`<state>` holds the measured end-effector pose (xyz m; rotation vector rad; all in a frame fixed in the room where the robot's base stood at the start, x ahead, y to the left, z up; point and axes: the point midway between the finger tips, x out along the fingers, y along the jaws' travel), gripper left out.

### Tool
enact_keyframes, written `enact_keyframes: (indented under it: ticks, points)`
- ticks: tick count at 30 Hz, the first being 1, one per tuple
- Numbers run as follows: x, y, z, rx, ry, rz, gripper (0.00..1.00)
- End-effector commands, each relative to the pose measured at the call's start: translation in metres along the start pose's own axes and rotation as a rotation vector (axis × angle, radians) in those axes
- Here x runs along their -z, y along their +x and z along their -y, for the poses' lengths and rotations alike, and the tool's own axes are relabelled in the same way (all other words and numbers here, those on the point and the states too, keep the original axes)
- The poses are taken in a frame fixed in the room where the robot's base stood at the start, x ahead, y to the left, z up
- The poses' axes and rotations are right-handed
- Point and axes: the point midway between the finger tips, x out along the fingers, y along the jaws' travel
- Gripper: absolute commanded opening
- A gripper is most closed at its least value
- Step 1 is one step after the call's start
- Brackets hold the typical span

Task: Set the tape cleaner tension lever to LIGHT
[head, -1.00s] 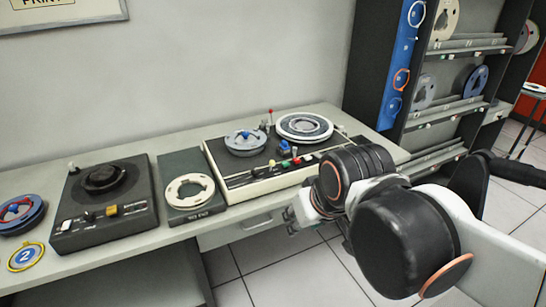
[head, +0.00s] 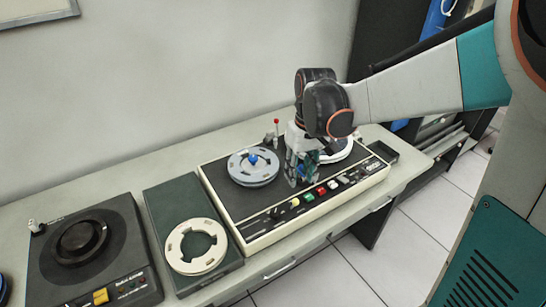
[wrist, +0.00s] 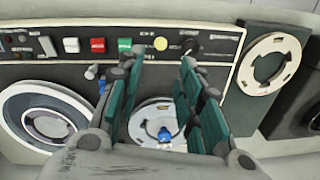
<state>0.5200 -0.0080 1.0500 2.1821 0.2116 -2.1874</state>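The tape cleaner (head: 260,225) is a cream-edged dark deck on the bench with a row of coloured buttons along its front. A grey reel with a blue hub (head: 253,160) sits on its left side. A thin red-tipped lever (head: 276,124) stands upright at its back; I cannot tell whether it is the tension lever, and no LIGHT label is readable. My gripper (head: 300,178) points down over the middle of the deck, between the two reels. The wrist view shows its teal-padded fingers (wrist: 162,62) spread apart with nothing between them. My gripper partly hides the right reel (wrist: 48,122).
A dark panel with a cream ring reel (head: 172,252) lies left of the cleaner. A dark turntable unit (head: 125,258) stands farther left. A small dark tray (head: 382,152) is at the deck's right. The wall is close behind the bench.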

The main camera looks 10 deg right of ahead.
Motion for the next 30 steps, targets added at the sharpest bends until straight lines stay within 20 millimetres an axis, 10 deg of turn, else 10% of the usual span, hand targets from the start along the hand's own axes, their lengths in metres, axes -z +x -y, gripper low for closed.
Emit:
enact_keyframes:
  ticks: [30]
  points:
    - [0.001,0.138,0.000,0.001,-0.001,0.004,0.34]
